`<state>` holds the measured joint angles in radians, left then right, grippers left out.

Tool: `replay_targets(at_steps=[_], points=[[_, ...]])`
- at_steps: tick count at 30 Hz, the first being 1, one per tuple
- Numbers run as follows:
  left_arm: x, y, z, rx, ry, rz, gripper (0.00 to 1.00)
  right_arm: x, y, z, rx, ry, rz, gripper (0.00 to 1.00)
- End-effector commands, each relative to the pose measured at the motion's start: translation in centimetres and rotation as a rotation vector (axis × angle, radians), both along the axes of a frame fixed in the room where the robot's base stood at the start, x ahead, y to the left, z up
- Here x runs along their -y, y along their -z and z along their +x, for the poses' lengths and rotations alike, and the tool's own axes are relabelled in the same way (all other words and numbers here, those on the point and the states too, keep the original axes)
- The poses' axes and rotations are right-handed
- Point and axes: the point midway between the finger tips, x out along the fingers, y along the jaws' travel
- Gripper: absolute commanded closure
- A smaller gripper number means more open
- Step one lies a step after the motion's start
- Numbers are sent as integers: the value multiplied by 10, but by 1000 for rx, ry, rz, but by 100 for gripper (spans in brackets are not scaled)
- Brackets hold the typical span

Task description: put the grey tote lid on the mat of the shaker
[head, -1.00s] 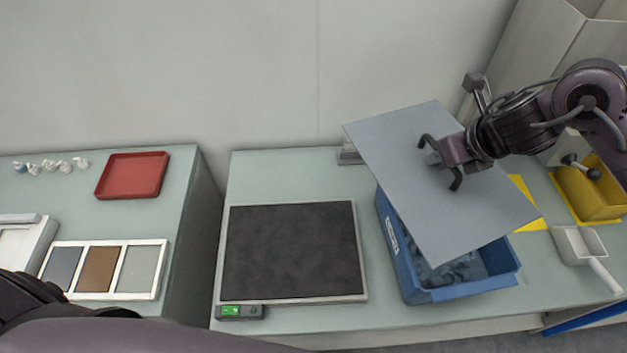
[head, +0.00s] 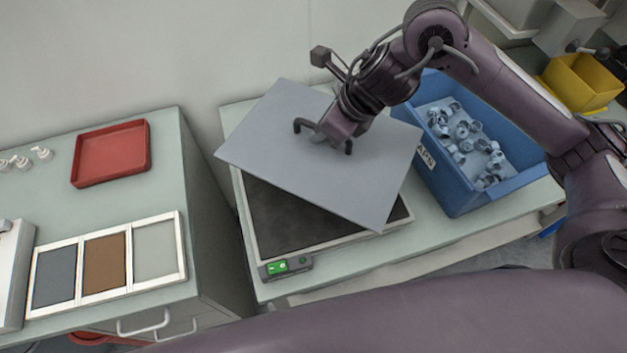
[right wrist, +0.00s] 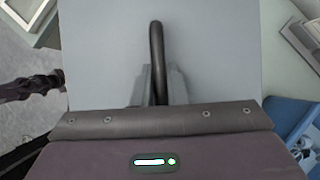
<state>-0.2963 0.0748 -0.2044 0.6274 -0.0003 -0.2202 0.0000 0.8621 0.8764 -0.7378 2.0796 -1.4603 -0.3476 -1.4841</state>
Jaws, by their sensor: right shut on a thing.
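The grey tote lid (head: 290,165) is a flat grey plate with a dark handle. My right gripper (head: 325,138) is shut on the lid's handle; the right wrist view shows the fingers (right wrist: 158,88) around the dark handle, with the lid (right wrist: 215,60) beyond. The lid is over the shaker's dark mat (head: 290,222), turned at an angle to it, and hides most of the mat. It appears held above the mat; I cannot tell the exact gap. The shaker's front has a small control box with a green display (head: 286,266). My left gripper is not in view.
The blue tote (head: 470,200) stands open right of the shaker, with several grey caps inside. A yellow bin (head: 580,85) is behind it. On the left bench are a red tray (head: 110,155) and a white-framed three-part tray (head: 107,262). A gap separates the benches.

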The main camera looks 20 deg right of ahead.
Motion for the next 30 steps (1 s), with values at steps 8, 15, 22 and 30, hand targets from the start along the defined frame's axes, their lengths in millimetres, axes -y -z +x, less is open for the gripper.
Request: replay_targets(at_steps=[8,15,22,30], points=[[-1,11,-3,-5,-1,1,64,0,75,-2,-7,4,0,100],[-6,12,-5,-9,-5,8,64,-1,112,0,0,0,2,100],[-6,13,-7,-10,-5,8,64,0,138,-1,-4,2,1,100],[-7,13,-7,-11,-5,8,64,0,158,0,2,1,0,100]])
